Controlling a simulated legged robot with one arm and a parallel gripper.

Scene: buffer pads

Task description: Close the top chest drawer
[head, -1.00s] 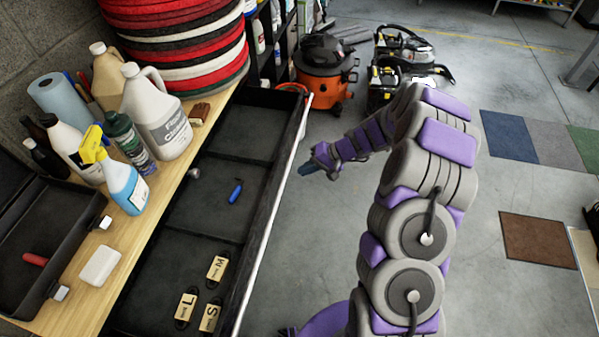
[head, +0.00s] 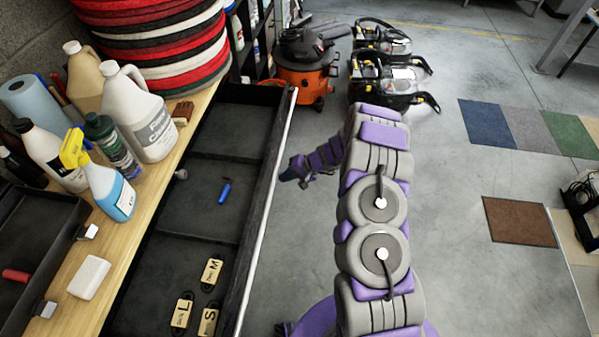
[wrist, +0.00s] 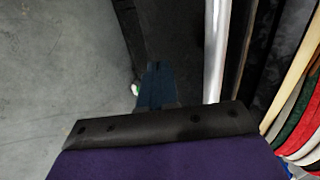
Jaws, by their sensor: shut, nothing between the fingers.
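The top chest drawer (head: 213,145) stands pulled out to the right of the wooden chest top (head: 140,215) in the head view. Its dark inside is split into compartments, and a pale rail (head: 262,220) runs along its front. My gripper (head: 284,176) is small and dark blue, just to the right of the drawer front, with a narrow strip of floor showing between them. In the wrist view my gripper (wrist: 157,85) is shut and empty, with the pale rail (wrist: 216,50) to its right. Contact with the drawer cannot be seen.
Inside the drawer lie a blue-handled tool (head: 225,190) and several lettered tags (head: 181,312). Bottles, a spray bottle (head: 108,190) and stacked red, black and white pads (head: 160,45) stand on the chest top. An orange vacuum (head: 305,75) is beyond the drawer.

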